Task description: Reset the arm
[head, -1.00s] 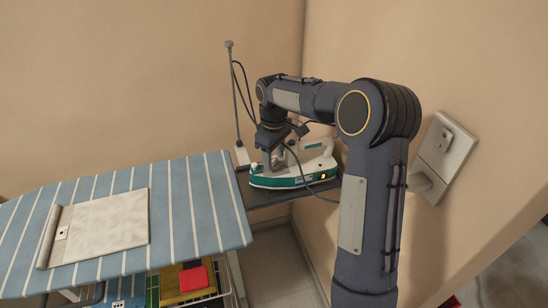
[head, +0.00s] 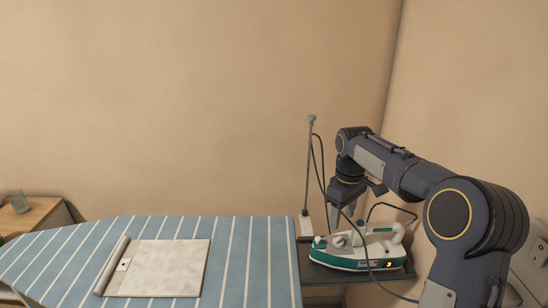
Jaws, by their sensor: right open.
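My right arm comes in from the lower right in the head view and bends down toward the iron. Its gripper (head: 347,215) points down just above or behind the left part of the iron, and it is open. The iron (head: 352,262) is white and teal with a small lit display, and it sits on a dark shelf (head: 322,275) at the right end of the ironing board. I cannot tell whether the fingers touch the iron. My left gripper is not in view.
The blue striped ironing board (head: 255,265) carries a light, partly rolled cloth (head: 165,268). A thin cord post (head: 309,165) stands beside the iron, with a dark cord. A wooden cabinet (head: 35,213) is at the far left. The wall socket (head: 527,265) is at the right.

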